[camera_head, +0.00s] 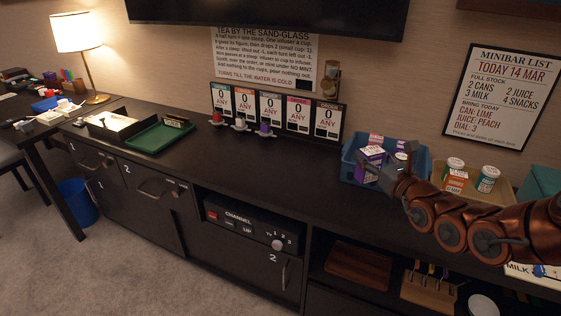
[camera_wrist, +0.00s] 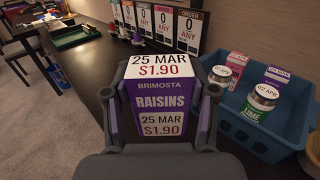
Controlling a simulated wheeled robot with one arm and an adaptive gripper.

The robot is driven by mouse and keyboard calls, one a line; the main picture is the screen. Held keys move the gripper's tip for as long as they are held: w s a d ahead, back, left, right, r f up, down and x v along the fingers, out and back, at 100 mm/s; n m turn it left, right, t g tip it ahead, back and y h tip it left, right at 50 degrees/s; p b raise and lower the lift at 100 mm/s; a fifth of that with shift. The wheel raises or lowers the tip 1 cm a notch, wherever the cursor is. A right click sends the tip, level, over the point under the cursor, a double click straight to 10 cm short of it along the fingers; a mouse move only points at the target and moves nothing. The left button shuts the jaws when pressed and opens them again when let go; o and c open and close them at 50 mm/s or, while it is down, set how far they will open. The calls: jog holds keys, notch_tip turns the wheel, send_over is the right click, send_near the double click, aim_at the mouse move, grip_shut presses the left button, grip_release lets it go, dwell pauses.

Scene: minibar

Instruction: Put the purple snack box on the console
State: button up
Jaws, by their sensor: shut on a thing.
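The purple snack box (camera_wrist: 161,101) reads "BRIMOSTA RAISINS" with "25 MAR $1.90" labels, and fills the middle of the wrist view. My gripper (camera_wrist: 158,115) is shut on it, with a finger on each side. In the head view the purple box (camera_head: 371,156) is at the blue bin's near left, in front of my gripper (camera_head: 384,170). The dark console (camera_head: 270,165) runs along the wall, with its bare top left of the bin. Whether the box touches anything below is hidden.
The blue bin (camera_wrist: 233,124) holds cans and cartons, including a LIME can (camera_wrist: 262,98). A tan tray (camera_head: 492,194) with two cans stands right of it. Order cards (camera_head: 271,108), small coloured pieces and a green tray (camera_head: 157,138) are farther left. The middle console top is clear.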

jog(key=s+d+f+n+g+y+b, duration=0.25)
jog(key=s+d+f, duration=0.25)
jog(key=s, duration=0.3)
jog(key=s+d+f+n+g+y+b, duration=0.1)
jog(key=s+d+f+n+y+b, duration=0.15)
jog(key=s+d+f, duration=0.35)
jog(key=shift+m, duration=0.4)
jog(key=shift+w+d+f+p, duration=0.1)
jog(key=shift+w+d+f, duration=0.4)
jog(key=shift+w+d, duration=1.15)
jog(key=shift+w+d+f+p, duration=0.15)
jog(key=shift+w+d+f, duration=0.65)
jog(key=shift+d, duration=1.35)
jog(key=shift+w+d+f+p, duration=0.1)
jog(key=shift+w+d+f, duration=0.15)
jog(key=shift+w+d, duration=1.5)
jog(key=shift+s+d+f, duration=0.15)
jog(key=shift+f, duration=0.05)
jog(key=o, duration=1.2)
jog(key=shift+r, duration=0.2)
jog(key=v, duration=1.2)
jog(key=shift+d, duration=0.1)
